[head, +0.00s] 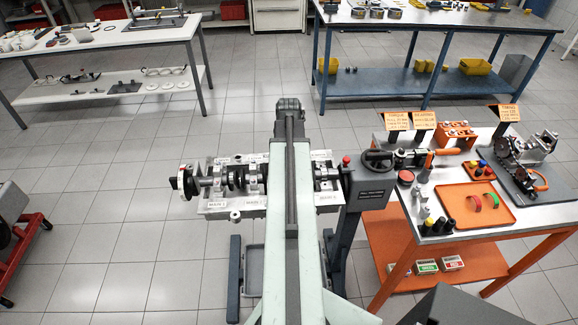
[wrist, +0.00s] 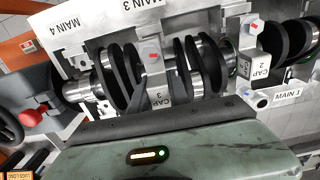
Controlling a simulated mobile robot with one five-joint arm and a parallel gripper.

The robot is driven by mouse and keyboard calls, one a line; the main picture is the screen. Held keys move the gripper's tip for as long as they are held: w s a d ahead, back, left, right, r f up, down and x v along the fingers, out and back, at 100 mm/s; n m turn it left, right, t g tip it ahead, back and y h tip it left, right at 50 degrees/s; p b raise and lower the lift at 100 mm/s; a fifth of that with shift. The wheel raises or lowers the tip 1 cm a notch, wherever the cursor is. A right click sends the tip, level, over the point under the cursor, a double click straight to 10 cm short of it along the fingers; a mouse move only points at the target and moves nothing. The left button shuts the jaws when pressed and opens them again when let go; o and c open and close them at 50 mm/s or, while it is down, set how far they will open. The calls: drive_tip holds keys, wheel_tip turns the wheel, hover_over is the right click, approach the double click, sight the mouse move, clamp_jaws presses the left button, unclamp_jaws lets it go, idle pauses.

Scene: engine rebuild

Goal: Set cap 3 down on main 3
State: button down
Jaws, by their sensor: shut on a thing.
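Cap 3 (wrist: 153,62), a grey metal piece with a red mark and a "CAP 3" label, stands over the crankshaft below the "MAIN 3" label (wrist: 142,28) in the wrist view. My gripper (wrist: 157,112) is shut on it from the picture's bottom side; its fingertips are hard to make out. Whether cap 3 touches its seat cannot be told. The crankshaft (wrist: 192,62) lies in the block (wrist: 95,45). In the head view, the block (head: 217,206) and crankshaft (head: 216,183) show on both sides of my arm, which hides main 3, cap 3 and my gripper.
Cap 2 (wrist: 243,50) stands on the crankshaft to the right, near the "MAIN 1" label (wrist: 288,95). A red knob (wrist: 31,117) is at the left. In the head view, a tool bench (head: 460,215) with an orange tray (head: 474,206) stands right of the engine stand (head: 368,194).

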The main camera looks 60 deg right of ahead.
drive_tip(key=shift+f, duration=0.25)
drive_tip(key=shift+r, duration=0.3)
idle(0.4)
drive_tip(key=c, duration=1.5)
unclamp_jaws()
drive_tip(key=shift+r+p, duration=1.5)
drive_tip(key=shift+p, duration=0.05)
drive_tip(key=o, duration=0.6)
